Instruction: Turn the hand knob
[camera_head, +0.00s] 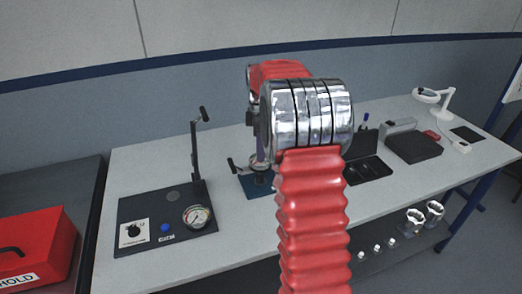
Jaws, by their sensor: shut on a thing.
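A small fixture with a blue base (252,187) stands on the bench, partly hidden behind my arm. A black lever with a rounded end (236,165) sticks out at its left. My gripper (260,164) shows only as a small sliver over this fixture, left of my arm's silver joint; it is shut on what I take to be the hand knob there. The knob and the fingertips are mostly hidden, so their exact contact cannot be made out.
An open black case (368,169), a grey case (415,148) and a white lamp (432,97) stand right. A red box (38,245) is far left.

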